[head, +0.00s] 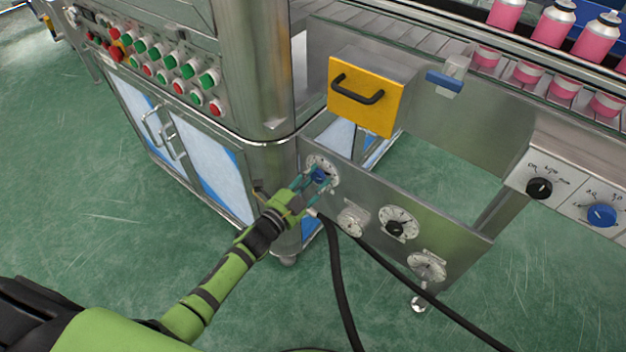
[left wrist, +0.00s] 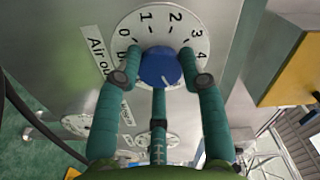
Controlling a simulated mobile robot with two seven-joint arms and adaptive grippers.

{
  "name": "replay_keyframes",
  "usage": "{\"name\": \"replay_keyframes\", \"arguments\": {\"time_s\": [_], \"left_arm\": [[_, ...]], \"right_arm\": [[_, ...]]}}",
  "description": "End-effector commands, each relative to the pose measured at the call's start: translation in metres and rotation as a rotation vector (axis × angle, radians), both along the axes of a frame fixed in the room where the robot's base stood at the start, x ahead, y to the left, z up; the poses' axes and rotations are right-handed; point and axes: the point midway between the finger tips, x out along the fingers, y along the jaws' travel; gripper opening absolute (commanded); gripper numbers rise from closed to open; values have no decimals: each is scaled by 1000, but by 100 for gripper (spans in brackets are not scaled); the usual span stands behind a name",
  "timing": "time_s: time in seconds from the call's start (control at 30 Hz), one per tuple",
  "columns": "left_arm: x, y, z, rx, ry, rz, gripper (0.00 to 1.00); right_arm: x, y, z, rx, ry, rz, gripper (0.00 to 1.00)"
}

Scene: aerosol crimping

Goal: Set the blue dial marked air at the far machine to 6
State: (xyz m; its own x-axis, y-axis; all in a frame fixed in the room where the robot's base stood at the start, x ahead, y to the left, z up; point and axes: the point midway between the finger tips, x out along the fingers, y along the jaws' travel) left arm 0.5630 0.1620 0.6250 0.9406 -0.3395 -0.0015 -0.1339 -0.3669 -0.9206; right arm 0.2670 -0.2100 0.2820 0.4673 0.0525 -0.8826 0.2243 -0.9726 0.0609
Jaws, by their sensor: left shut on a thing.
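The blue dial (head: 319,175) sits at the left end of the low steel panel, on a round white scale. It also shows in the left wrist view as a blue knob (left wrist: 160,67) on a white disc with 0, 1, 2, 3 and 4 readable. A label (left wrist: 99,55) beginning "Air" is beside the disc, partly hidden. My left gripper (head: 314,183) is shut on the blue dial, with fingers on both sides of the knob. The 6 and the setting of the knob cannot be read. My right gripper is not in view.
A small gauge (head: 353,219), a black dial (head: 396,226) and another gauge (head: 428,266) follow along the panel. A yellow box (head: 362,97) juts out above. Black hoses (head: 341,285) hang in front. A black knob (head: 539,188) and another blue knob (head: 601,215) are at right.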

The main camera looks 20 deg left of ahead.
Motion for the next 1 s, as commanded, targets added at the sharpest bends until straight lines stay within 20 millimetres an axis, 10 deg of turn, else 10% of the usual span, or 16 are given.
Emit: {"name": "replay_keyframes", "arguments": {"time_s": [0.43, 0.47, 0.5, 1.0], "left_arm": [[1, -3, 5, 4, -15, -7, 8], [1, -3, 5, 4, -15, -7, 52], [1, -3, 5, 3, -14, -6, 64], [-16, 5, -1, 7, -3, -2, 64]], "right_arm": [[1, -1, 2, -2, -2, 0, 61], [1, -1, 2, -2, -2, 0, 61], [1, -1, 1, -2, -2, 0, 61], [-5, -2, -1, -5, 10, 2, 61]]}}
